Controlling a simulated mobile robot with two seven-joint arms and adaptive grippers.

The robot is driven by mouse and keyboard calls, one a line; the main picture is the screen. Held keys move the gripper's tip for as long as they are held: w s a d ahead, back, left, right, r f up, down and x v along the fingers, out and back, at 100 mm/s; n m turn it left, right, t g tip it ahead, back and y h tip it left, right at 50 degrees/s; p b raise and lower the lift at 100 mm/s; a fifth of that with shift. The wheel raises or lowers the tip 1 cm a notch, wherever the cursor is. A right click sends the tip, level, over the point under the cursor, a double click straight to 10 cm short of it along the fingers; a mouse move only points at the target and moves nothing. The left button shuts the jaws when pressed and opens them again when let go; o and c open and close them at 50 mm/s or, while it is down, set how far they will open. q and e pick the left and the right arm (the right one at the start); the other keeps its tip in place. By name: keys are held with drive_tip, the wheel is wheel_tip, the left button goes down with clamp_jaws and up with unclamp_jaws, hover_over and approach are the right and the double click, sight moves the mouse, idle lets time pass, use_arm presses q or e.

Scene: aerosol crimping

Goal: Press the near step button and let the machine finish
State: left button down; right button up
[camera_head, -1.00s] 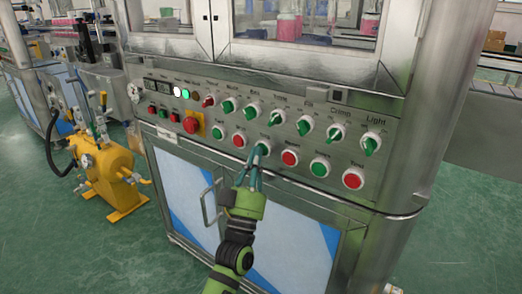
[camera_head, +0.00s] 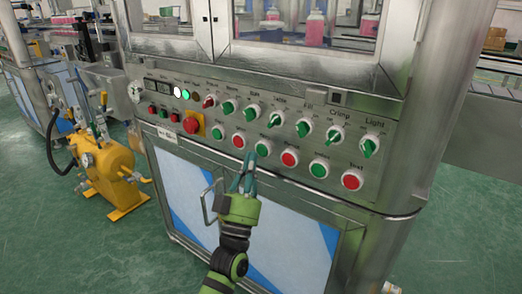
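The machine's sloped control panel (camera_head: 185,101) carries a lower row of round green and red buttons. The small labels are too blurred for me to tell which is the near step button. My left gripper (camera_head: 250,156) has its teal fingers drawn together with nothing between them. Its tips are just below and left of a green button (camera_head: 263,148) in the middle of the lower row, apart from it as far as I can tell. A red button (camera_head: 289,158) is to its right and another red button (camera_head: 238,141) to its left. My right gripper is out of view.
An upper row of green switches includes the Crimp switch (camera_head: 334,132) and the Light switch (camera_head: 370,147). A red emergency knob (camera_head: 191,125) sits on a yellow plate. Bottles of pink liquid (camera_head: 315,28) stand behind the window. A yellow tank (camera_head: 112,170) stands left. A cabinet handle (camera_head: 208,205) juts out near my arm.

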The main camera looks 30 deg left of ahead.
use_arm(q)
drive_tip(key=s+p, duration=0.1)
drive_tip(key=s, duration=0.3)
drive_tip(key=shift+s+a+p, duration=0.2)
drive_tip(key=shift+s+p, duration=0.15)
idle(0.7)
